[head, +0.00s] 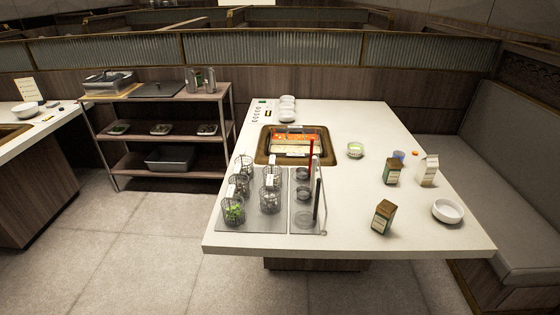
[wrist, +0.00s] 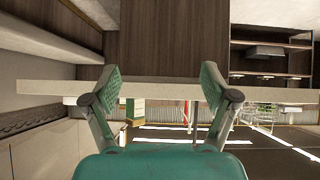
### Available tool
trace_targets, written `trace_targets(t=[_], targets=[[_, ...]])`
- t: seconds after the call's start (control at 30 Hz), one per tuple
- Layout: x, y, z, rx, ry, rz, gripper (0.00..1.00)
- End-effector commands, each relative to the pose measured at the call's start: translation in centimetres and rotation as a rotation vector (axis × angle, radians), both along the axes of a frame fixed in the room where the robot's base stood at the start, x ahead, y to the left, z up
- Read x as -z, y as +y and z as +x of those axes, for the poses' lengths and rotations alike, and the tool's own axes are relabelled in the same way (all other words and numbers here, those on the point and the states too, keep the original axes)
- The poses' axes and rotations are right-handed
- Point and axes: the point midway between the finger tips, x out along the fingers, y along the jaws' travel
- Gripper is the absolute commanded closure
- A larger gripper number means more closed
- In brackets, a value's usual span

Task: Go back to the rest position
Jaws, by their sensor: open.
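My gripper (wrist: 162,88) shows in the wrist view with its two green fingers spread wide apart. Nothing is between the fingertips, and it is empty. The wrist picture looks upside down. Beyond the fingers lies the edge of the white table (wrist: 60,88), with a carton (wrist: 134,111) showing past the left finger. The head view shows no part of my gripper or arm.
Two green-brown cartons (head: 383,217) (head: 393,171), a white carton (head: 428,171) and a white bowl (head: 448,210) stand on the table's right part. A shelf (head: 165,138) stands left; a bench (head: 500,185) right.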

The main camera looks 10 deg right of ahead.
Motion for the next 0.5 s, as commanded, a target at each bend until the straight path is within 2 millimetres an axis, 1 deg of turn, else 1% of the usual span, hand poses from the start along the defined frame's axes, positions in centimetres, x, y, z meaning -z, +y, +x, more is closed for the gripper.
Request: trace_targets(t=[0.03,0.17,0.27,0.37,0.5], targets=[[0.0,1.3,-1.5,-0.010,-0.012,-0.002,0.15],[-0.9,3.9,-4.9,-0.030,-0.063,-0.011,0.15],[-2.0,5.6,-7.4,-0.048,-0.105,-0.016,0.15],[-3.4,7.1,-10.0,-0.068,-0.147,-0.020,0.15],[-5.9,9.0,-13.5,-0.100,-0.207,-0.020,0.15]])
